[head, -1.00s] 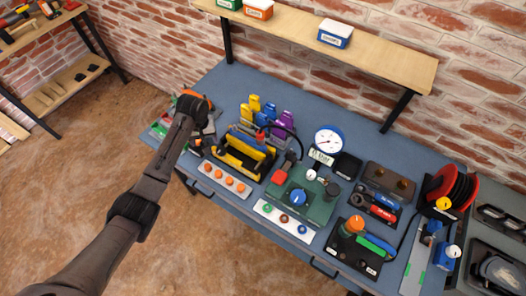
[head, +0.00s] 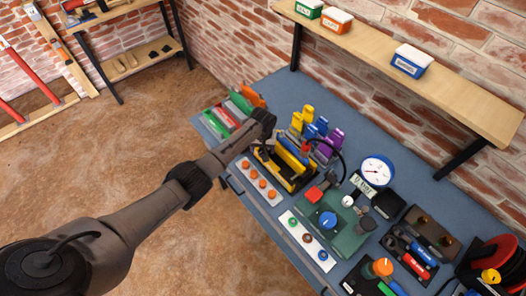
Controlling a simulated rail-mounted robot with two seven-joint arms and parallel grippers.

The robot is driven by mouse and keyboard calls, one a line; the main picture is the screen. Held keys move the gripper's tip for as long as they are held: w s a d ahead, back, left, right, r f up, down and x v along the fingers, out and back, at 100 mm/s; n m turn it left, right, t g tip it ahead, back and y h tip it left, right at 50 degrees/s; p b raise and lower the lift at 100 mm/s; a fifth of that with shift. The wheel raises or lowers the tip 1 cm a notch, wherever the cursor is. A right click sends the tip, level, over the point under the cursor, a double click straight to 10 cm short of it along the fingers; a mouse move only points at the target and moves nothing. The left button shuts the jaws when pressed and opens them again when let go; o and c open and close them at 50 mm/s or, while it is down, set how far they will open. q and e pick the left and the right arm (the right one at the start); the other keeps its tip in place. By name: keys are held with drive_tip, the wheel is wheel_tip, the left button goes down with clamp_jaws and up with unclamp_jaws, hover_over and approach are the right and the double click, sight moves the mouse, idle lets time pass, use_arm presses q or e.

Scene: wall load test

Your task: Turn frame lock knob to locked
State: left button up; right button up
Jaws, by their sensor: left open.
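My left gripper (head: 264,121) is over the bench, just left of the yellow and black frame (head: 287,166); its fingertips are small and dark here. Nothing shows held in it. A small red knob (head: 304,147) shows at the frame's far side. Other knobs are a blue one (head: 328,220) on the green pump block (head: 340,237) and an orange one (head: 383,267) on a black base. No label tells which is the frame lock knob, and I cannot read any lock position. My right gripper is not in view.
Yellow, blue and purple clamps (head: 322,134) stand behind the frame. A tray of red and green items (head: 227,117) and an orange item (head: 251,95) lie at the bench's left end. A white strip with orange buttons (head: 259,180) is in front. The gauge (head: 376,171) stands right.

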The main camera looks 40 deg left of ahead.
use_arm(q)
drive_tip(key=shift+f, duration=1)
drive_tip(key=c, duration=0.9)
